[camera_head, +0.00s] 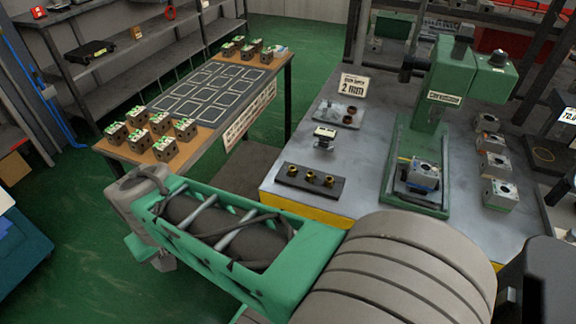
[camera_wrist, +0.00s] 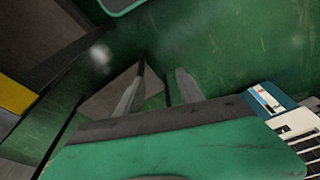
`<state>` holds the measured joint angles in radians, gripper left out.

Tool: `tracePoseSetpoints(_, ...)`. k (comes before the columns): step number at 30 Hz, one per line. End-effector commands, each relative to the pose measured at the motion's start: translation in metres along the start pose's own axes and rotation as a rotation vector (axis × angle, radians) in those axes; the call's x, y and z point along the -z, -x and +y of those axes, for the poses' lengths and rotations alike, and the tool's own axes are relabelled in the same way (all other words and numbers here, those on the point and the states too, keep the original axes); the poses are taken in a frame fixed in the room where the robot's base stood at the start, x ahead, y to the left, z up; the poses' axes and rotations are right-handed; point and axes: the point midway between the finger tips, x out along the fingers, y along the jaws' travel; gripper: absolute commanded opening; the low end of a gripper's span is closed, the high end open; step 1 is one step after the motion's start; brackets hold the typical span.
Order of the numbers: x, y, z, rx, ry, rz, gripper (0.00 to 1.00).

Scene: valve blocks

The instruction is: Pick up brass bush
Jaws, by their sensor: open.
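Several small brass bushes stand upright in a row in a dark holder (camera_head: 290,181) near the front left corner of the grey bench. In the head view they are the left bush (camera_head: 293,171), the middle bush (camera_head: 311,177) and the right bush (camera_head: 328,181). My gripper (camera_wrist: 158,90) is open and empty in the wrist view, its two fingers apart over the green floor. No bush shows in the wrist view. In the head view my arm reaches left across the front, away from the holder, and the fingertips cannot be made out.
A green press (camera_head: 435,95) stands on the bench with a valve block (camera_head: 423,174) at its base. More blocks line the right side. A small fixture (camera_head: 325,137) and a tray (camera_head: 338,112) sit behind the holder. A wooden-topped table (camera_head: 200,143) with blocks stands left.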

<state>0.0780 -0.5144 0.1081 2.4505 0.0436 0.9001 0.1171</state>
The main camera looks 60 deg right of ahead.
Motion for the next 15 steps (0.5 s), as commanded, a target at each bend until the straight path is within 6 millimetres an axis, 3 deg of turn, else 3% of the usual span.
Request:
tracePoseSetpoints(1, 0.018, 0.029, 0.029, -0.037, -0.189, -0.014, 0.44)
tracePoseSetpoints(2, 0.026, 0.04, 0.051, -0.067, -0.34, -0.022, 0.44)
tracePoseSetpoints(5, 0.043, 0.077, 0.143, -0.19, -0.931, -0.04, 0.44)
tracePoseSetpoints(6, 0.042, 0.09, 0.181, -0.244, -1.173, -0.04, 0.44)
tracePoseSetpoints(9, 0.019, 0.116, 0.266, -0.379, -1.713, -0.022, 0.44)
tracePoseSetpoints(12, -0.01, 0.13, 0.32, -0.488, -2.086, 0.008, 0.44)
tracePoseSetpoints(15, -0.03, 0.131, 0.344, -0.545, -2.266, 0.029, 0.44)
